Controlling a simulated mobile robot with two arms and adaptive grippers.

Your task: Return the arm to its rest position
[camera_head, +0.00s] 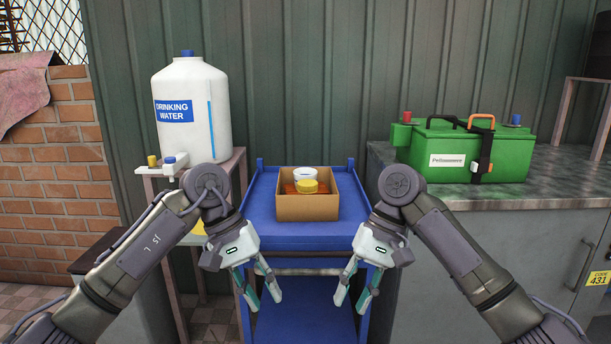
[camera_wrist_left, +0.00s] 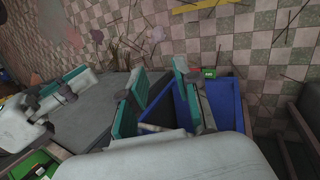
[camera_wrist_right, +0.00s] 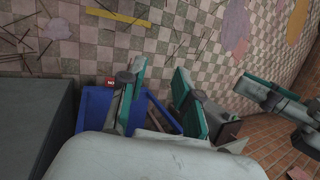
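My left gripper (camera_head: 262,296) hangs in front of the blue cart at the left, its fingers spread and pointing down. Its fingers also show in the left wrist view (camera_wrist_left: 158,100), apart with nothing between them. My right gripper (camera_head: 354,296) hangs at the right, mirroring the left, also spread and empty. Its fingers show apart in the right wrist view (camera_wrist_right: 157,100). Both grippers are nearer to me than the cart and touch nothing that I can see.
A blue cart (camera_head: 262,215) carries an open cardboard box (camera_head: 306,208) with a yellow-lidded jar (camera_head: 306,187) and a white container (camera_head: 304,173). A water tank (camera_head: 190,110) stands left. A green battery box (camera_head: 470,152) sits on the right counter (camera_head: 560,180). Sticks litter the tiled floor (camera_wrist_left: 200,45).

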